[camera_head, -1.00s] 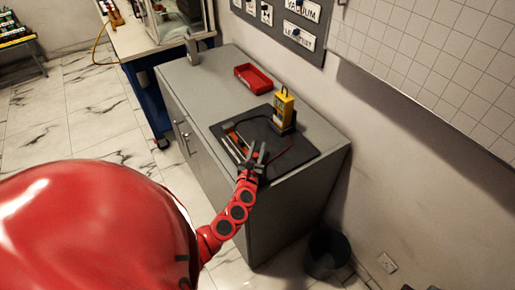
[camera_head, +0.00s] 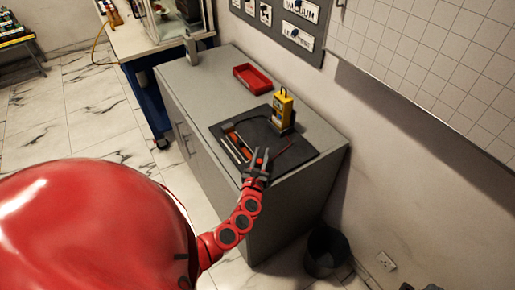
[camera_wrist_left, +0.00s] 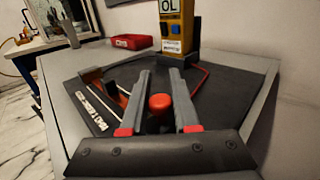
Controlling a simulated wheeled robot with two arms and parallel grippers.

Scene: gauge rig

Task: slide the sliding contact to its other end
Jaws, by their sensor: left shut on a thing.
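The sliding contact's red knob (camera_wrist_left: 160,103) stands between the two grey fingers of my left gripper (camera_wrist_left: 161,80) in the left wrist view. My left gripper (camera_head: 258,157) is shut on it at the front part of the black mat (camera_head: 303,155). The contact's lower part is hidden by the fingers. The rig, with an orange-red part (camera_head: 236,145) and a pale marked strip (camera_wrist_left: 97,110), lies on the mat left of the gripper. My right gripper is not in view.
A yellow meter (camera_head: 282,108) reading OL stands on a dark stand at the mat's back, with a red lead (camera_wrist_left: 201,80) beside it. A red tray (camera_head: 253,78) sits farther back on the grey cabinet (camera_head: 196,88). A dark bin (camera_head: 327,250) stands on the floor.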

